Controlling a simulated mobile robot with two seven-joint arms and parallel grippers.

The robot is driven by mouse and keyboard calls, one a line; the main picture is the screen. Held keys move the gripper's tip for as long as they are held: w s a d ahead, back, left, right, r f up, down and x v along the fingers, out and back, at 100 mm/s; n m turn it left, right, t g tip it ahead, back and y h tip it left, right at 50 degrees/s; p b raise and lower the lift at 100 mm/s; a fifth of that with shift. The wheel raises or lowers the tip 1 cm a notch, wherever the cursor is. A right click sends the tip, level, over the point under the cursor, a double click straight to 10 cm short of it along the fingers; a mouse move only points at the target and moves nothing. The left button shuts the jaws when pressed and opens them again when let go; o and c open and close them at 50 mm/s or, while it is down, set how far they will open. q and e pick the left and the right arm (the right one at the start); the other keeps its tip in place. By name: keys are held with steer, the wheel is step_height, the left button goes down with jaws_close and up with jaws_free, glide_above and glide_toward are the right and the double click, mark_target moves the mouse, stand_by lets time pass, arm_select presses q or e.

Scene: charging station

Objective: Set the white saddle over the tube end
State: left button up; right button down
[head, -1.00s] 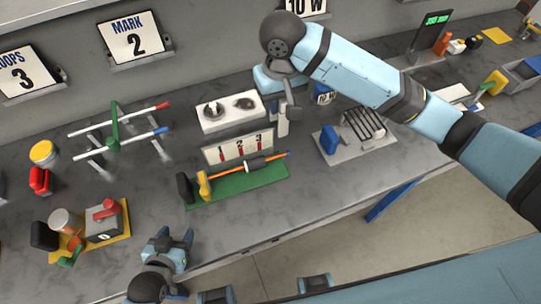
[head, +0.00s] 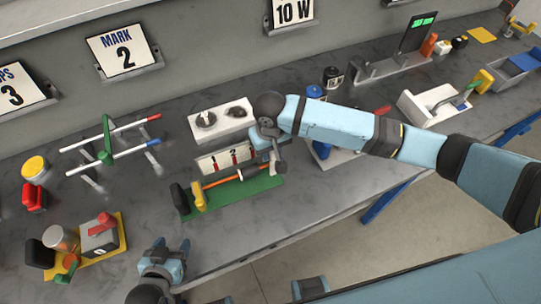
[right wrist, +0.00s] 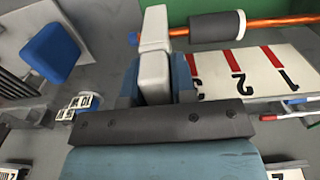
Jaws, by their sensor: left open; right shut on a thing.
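My right gripper (head: 274,152) is shut on the white saddle (right wrist: 153,30), which shows as a pale block in the right wrist view. The gripper is low over the right part of the green base (head: 225,197). The orange tube (right wrist: 283,25) carries a dark sleeve (right wrist: 213,27) with a white rim. A short orange stretch of tube end (right wrist: 181,32) runs from the sleeve up to the saddle. I cannot tell whether the saddle is around the tube end or only beside it. My left gripper (head: 176,252) is open and empty near the front edge.
The 1-2-3 card (right wrist: 240,73) stands close behind the tube. A yellow upright (head: 199,196) and a black block (head: 180,199) are at the base's left end. A white box with two round fittings (head: 220,121) stands behind. The bench between left gripper and base is clear.

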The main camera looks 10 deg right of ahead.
arm_select(q)
steer(key=shift+w+r, duration=0.1)
arm_select(e)
steer(key=shift+f, duration=1.95)
steer(key=c, duration=0.9)
jaws_free()
steer(key=shift+f, duration=0.1)
steer(key=shift+c, duration=0.2)
step_height(320, 180, up, 12)
steer(key=shift+r, duration=0.15)
